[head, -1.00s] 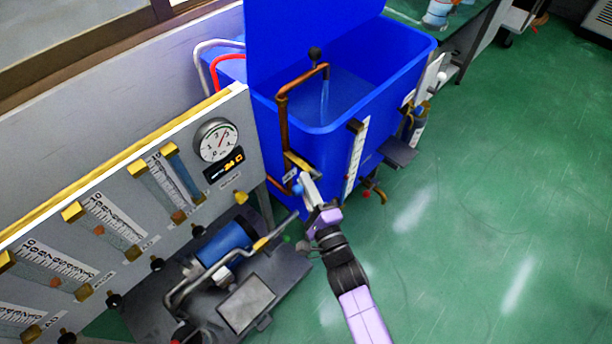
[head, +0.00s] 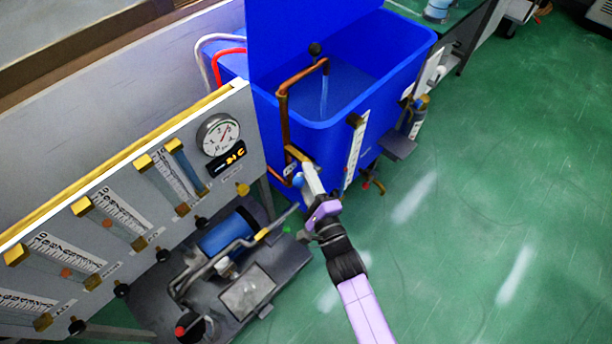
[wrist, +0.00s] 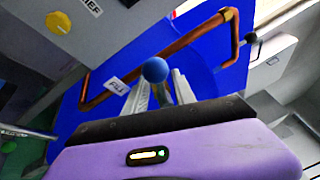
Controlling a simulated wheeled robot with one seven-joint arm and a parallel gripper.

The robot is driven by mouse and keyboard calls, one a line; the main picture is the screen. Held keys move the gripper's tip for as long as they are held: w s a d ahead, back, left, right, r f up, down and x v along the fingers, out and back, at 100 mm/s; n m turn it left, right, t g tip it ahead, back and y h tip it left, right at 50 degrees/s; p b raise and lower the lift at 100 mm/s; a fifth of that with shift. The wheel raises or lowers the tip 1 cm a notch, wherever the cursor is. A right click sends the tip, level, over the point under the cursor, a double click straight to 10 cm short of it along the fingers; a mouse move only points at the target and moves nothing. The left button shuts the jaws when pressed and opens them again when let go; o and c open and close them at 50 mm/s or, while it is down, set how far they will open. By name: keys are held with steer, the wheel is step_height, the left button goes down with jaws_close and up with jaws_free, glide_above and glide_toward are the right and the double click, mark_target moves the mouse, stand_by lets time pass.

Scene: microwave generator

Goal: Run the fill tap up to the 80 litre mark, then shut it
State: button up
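The blue tank (head: 375,105) stands at the back. A copper fill pipe (head: 284,118) rises along its left side and bends over the rim. A thin water stream (head: 324,92) runs from its spout into the tank. A white scale strip (head: 355,150) is on the tank's front; its marks are too small to read. The tap's blue ball knob (wrist: 155,70) is beside the "FILL" label (wrist: 115,87) in the wrist view. My gripper (head: 309,172) is at this knob. Its fingers are apart, with the knob at the gap between their tips; contact cannot be told.
A grey panel with flow tubes and a round gauge (head: 218,135) stands at left. A pump with a blue cylinder (head: 229,233) sits on a low plate below it. Other fittings (head: 408,125) hang on the tank's right side. Green floor (head: 480,200) is clear at right.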

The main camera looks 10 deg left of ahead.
steer(key=p+v, duration=0.1)
steer(key=v, duration=0.7)
steer(key=shift+w, duration=0.1)
steer(key=w+a+m+y+b, duration=0.2)
steer(key=w+m+b, duration=0.1)
steer(key=m, duration=1.3)
steer(key=w+a+m+g+y+b, duration=0.1)
steer(key=w+m, duration=0.5)
steer(key=m, duration=1.1)
steer(key=shift+a+r+y+b, duration=0.5)
steer(key=shift+a+b, duration=0.75)
steer(key=shift+b, duration=0.35)
